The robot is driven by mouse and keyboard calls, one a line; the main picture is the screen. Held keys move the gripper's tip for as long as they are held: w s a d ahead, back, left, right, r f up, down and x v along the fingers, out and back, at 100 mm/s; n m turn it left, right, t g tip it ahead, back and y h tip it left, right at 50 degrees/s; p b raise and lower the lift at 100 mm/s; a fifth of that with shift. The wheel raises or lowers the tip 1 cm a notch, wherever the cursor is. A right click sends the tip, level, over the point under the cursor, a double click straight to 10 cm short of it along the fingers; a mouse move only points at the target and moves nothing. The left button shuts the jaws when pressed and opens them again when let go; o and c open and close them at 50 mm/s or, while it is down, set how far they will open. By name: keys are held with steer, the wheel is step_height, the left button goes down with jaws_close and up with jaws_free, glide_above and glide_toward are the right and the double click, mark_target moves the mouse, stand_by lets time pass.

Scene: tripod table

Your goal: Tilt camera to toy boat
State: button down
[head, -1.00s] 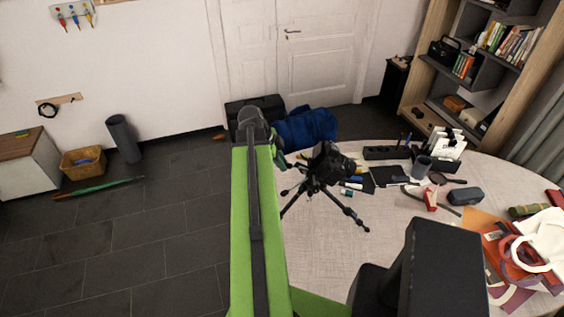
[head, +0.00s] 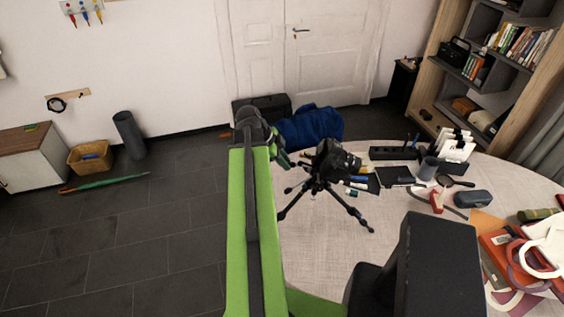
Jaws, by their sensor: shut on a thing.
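A black camera (head: 334,159) sits on a small black tripod (head: 318,187) on the round table. Its lens end points right. My green arm reaches out from below, and my gripper (head: 298,163) is at the left side of the camera and tripod head. It appears shut on the tripod's handle, but the fingertips are small and dark and the grip is mostly hidden. A small red and pale object (head: 437,200), possibly the toy boat, stands on the table to the right of the tripod; its shape is too small to be sure.
A blue bag (head: 311,127) lies behind the table. The floor at left is mostly clear.

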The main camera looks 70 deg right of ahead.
steer(key=c, duration=1.5)
jaws_free()
steer(key=shift+w+a, duration=0.1)
steer(key=shift+w, duration=0.05)
steer(key=shift+o, duration=1)
steer(key=shift+r+p, duration=0.35)
steer(key=p+v, duration=1.4)
steer(key=v, duration=0.2)
steer(key=shift+w+r+p, duration=0.15)
steer(key=shift+r+p, duration=0.15)
steer(key=shift+p, duration=0.05)
steer(key=shift+a+f, duration=0.1)
steer(key=shift+a, duration=0.05)
